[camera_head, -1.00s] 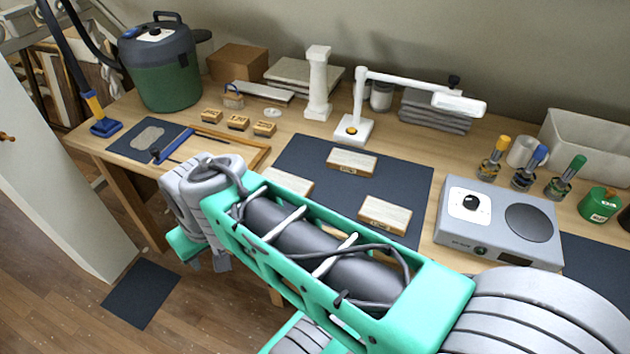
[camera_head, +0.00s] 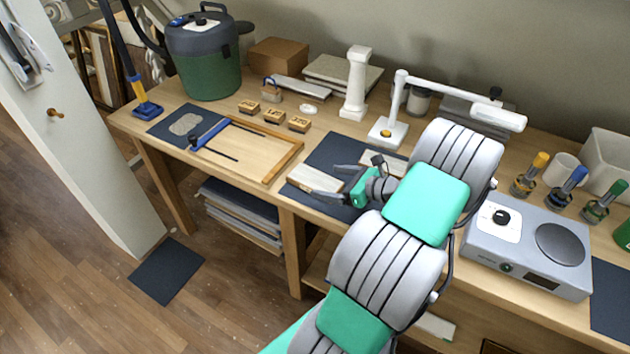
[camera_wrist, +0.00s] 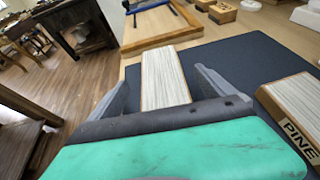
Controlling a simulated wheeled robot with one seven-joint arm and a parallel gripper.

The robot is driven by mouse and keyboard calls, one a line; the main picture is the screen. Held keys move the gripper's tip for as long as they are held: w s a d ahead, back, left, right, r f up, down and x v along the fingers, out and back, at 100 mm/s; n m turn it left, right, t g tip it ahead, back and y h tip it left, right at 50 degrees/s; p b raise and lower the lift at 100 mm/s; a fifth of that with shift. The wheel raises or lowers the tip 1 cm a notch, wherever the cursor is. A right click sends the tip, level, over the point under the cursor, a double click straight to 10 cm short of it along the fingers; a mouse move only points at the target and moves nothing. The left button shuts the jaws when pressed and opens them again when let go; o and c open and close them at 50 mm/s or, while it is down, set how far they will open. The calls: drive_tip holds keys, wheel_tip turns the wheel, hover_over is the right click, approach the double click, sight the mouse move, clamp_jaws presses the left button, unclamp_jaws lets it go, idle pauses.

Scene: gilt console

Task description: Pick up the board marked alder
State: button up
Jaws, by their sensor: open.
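Three pale wood boards stood on the dark mat (camera_head: 328,148) a moment ago. The left board (camera_head: 314,178) is at the mat's left edge, and the back board (camera_head: 372,157) is partly hidden by my arm. The third is hidden behind it. My gripper (camera_head: 326,181) is open at the left board. In the wrist view, that board (camera_wrist: 163,78) lies between the spread fingers (camera_wrist: 162,84), with gaps on both sides. Its near end and any lettering are hidden by my gripper. A board marked PINE (camera_wrist: 293,103) is at the right. I cannot read alder anywhere.
A wooden tray (camera_head: 284,164) lies left of the mat. A white lamp (camera_head: 398,110) and a white column (camera_head: 356,85) stand behind it. A grey hotplate device (camera_head: 525,243) sits to the right. The bench's front edge is close to the left board.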

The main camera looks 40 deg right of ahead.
sight(318, 181)
drive_tip(key=x, duration=0.5)
drive_tip(key=shift+s+d+f+p, duration=0.1)
drive_tip(key=shift+s+f+p, duration=0.05)
drive_tip(key=shift+f+p, duration=0.2)
drive_tip(key=c, duration=1.5)
drive_tip(key=shift+c, duration=0.4)
drive_tip(key=shift+r, duration=0.15)
